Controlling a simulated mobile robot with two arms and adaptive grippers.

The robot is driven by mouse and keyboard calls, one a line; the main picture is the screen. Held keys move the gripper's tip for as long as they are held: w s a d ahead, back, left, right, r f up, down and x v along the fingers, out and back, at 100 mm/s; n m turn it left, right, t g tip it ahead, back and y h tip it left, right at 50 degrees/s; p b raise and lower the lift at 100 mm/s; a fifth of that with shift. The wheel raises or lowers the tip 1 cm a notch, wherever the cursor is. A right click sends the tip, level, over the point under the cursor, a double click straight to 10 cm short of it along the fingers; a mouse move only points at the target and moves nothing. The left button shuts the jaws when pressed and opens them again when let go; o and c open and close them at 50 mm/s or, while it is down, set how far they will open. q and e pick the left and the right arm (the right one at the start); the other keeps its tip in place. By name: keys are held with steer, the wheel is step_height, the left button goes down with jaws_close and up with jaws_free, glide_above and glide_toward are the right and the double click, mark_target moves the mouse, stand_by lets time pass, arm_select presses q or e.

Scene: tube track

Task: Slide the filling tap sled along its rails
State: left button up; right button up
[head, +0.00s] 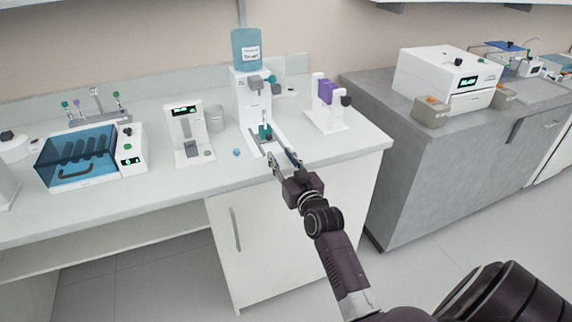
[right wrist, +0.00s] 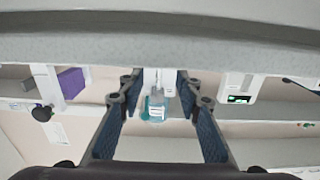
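The filling station (head: 251,97) is a white upright unit at the table's back, with a blue labelled bottle (head: 246,50) on top. A small teal piece (head: 265,131), which looks like the tap sled, sits low at its front on a white base with rails (head: 255,147). My right gripper (head: 281,156) is open at the front end of this base, its fingers apart and nothing held. In the right wrist view, the blue bottle (right wrist: 156,108) shows between the spread fingers. Whether a finger touches the base cannot be told. My left gripper is not in view.
A white stand with a purple block (head: 326,92) stands to the right. A white device (head: 187,134) and a glass beaker (head: 215,118) stand to the left. A small blue item (head: 236,152) lies on the white table (head: 205,174). The front left tabletop is clear.

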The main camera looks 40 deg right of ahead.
steer(key=shift+v, duration=1.8)
steer(key=g+p, duration=0.3)
glide_toward(270, 137)
steer(key=shift+w+d+r, duration=0.1)
steer(key=shift+d+r, duration=0.05)
steer(key=shift+r, duration=0.2)
steer(key=shift+w+r+g+y+p, duration=0.2)
steer(key=shift+r+g+y+p, duration=0.15)
steer(key=shift+g, duration=0.35)
steer(key=shift+x, duration=3.9)
steer(key=shift+f, duration=0.15)
steer(key=shift+c, duration=0.5)
jaws_close()
